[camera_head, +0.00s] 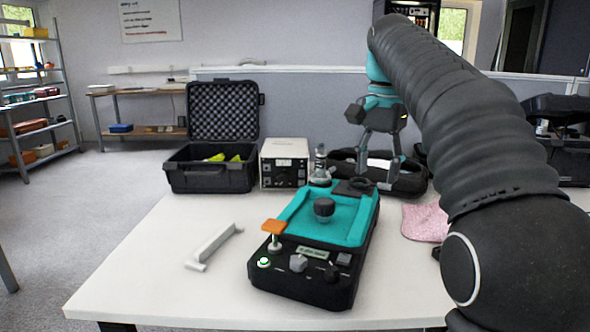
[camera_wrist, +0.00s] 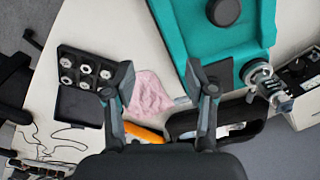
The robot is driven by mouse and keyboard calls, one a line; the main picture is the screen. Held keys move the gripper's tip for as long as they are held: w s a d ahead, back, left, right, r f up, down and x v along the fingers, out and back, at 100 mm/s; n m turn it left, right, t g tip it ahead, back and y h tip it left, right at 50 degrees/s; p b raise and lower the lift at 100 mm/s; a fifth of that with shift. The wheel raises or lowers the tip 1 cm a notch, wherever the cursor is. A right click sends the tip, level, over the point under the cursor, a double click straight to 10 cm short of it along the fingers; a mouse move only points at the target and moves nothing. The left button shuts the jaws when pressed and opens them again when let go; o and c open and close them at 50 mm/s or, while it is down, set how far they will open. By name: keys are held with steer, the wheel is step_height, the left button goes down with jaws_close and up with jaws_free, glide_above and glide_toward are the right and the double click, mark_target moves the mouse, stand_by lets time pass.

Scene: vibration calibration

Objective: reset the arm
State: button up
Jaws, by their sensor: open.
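My arm (camera_head: 450,110) reaches in from the right in the head view and bends down over the back of the table. My gripper (camera_head: 382,150) hangs at its end above the table, behind the teal and black calibration device (camera_head: 290,278). In the wrist view my gripper (camera_wrist: 160,80) is open, with its two fingers wide apart and nothing between them held. Below it lie a pink cloth (camera_wrist: 150,95) and a black case (camera_wrist: 240,112). The device (camera_wrist: 215,45) shows at the top, with a dark round piece (camera_head: 324,207) on its teal top.
The white table (camera_head: 150,270) has free room at the left and front. A white handle-like bar (camera_head: 213,245) lies there. An open black case (camera_head: 210,178) and a grey instrument box (camera_head: 283,165) stand at the back. A black tray of nuts (camera_wrist: 85,72) lies left in the wrist view.

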steer(key=s+f+n+t, duration=0.5)
steer(key=s+f+n, duration=0.3)
steer(key=s+f, duration=1.5)
steer(key=shift+s+d+f+n, duration=0.25)
steer(key=shift+s+f+n, duration=0.1)
steer(key=shift+s, duration=0.4)
